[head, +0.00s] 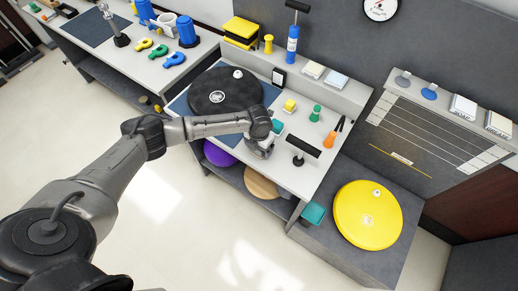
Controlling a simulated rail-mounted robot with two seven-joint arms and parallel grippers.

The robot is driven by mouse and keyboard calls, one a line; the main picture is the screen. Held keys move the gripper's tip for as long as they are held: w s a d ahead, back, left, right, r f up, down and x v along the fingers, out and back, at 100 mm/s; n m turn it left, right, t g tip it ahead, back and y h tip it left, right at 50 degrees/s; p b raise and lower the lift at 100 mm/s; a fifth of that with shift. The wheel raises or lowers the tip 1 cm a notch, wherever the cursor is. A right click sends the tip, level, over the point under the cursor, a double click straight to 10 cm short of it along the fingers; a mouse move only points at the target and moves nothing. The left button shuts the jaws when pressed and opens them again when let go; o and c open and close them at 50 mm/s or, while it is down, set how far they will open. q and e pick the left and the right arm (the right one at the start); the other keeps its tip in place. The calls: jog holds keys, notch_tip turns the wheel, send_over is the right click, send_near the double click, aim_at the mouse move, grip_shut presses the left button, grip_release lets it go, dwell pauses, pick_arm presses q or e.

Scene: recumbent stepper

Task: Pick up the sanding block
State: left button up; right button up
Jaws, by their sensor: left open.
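My left arm reaches in from the left, and my left gripper (262,152) is open and points down at the front edge of the white-topped bench (292,181). I cannot tell for sure which object is the sanding block. A teal block (278,126) lies on the bench just behind my wrist and is partly covered by it. A yellow block (289,105) is a little farther back. A black T-shaped handle on a post (303,151) stands to the right of my gripper, apart from it. What is between the fingers is too small to tell. My right gripper is not in view.
A black disc (225,90) lies on the bench to the left. Green (315,113) and orange (330,139) pieces stand behind the T-handle. A lower grey platform at the right holds a yellow disc (368,215) and another teal block (314,213). The floor in front is clear.

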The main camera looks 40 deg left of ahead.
pick_arm(q)
jog(key=shift+c, duration=0.5)
jog(key=c, duration=0.9)
jog(key=shift+r, duration=0.1)
jog(key=shift+r, duration=0.4)
jog(key=r, duration=0.3)
jog(key=shift+d+r+p, duration=0.35)
jog(key=shift+r, duration=0.05)
jog(key=d+r, duration=0.2)
jog(key=d, duration=0.1)
jog(key=d+r, duration=0.2)
jog(key=d, duration=0.2)
jog(key=d+r, duration=0.2)
jog(key=d, duration=0.2)
jog(key=shift+w+r+p, duration=0.15)
jog(key=shift+w+p, duration=0.15)
jog(key=shift+p, duration=0.05)
